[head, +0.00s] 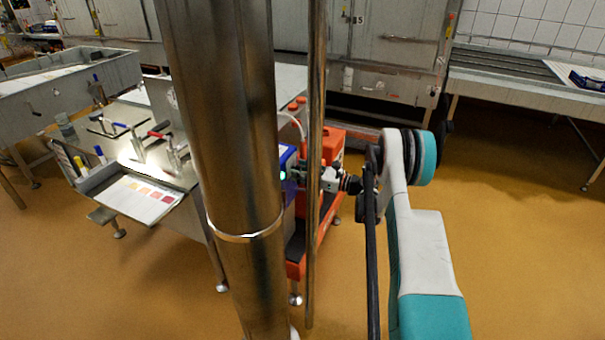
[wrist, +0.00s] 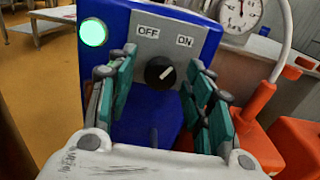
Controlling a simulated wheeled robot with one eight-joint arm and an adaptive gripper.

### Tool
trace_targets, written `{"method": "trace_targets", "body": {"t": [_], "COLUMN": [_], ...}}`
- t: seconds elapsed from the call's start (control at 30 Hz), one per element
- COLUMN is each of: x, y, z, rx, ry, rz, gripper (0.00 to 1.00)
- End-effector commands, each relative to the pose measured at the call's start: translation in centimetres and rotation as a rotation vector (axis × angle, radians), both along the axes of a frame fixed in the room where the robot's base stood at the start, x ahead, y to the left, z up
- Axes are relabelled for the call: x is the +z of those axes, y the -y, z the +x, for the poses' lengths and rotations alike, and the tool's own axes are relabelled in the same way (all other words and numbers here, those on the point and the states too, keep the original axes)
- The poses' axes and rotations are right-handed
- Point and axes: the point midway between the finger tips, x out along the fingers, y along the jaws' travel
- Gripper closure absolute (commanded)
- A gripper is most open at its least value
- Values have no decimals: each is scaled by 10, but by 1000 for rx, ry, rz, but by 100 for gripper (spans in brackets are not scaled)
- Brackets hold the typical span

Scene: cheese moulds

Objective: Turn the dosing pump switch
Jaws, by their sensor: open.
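The dosing pump is a blue box (wrist: 118,22) with a grey plate (wrist: 160,28) labelled OFF on the left and ON on the right. Its switch is a round black knob (wrist: 155,76) below the labels. A round green light (wrist: 93,33) glows at the box's upper left. My gripper (wrist: 162,68) is open, with its green-padded fingers on both sides of the knob and visible gaps between. In the head view the blue box (head: 288,160) is partly hidden behind a steel column.
A dial gauge (wrist: 240,14) and a pale hose (wrist: 284,40) are right of the box in the wrist view. Orange equipment (head: 333,142) stands beside the pump. A steel table with a sheet (head: 140,198) is at left. Yellow floor (head: 520,240) is clear at right.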

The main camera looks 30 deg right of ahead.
Motion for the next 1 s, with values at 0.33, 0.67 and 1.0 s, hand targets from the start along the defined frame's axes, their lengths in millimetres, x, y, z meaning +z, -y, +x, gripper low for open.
{"method": "trace_targets", "body": {"t": [0.33, 0.67, 1.0], "x": [0, 0, 0], "y": [0, 0, 1], "z": [0, 0, 0], "rx": [0, 0, -1], "ry": [0, 9, 113], "rz": [0, -12, -145], "gripper": [91, 97, 97]}}
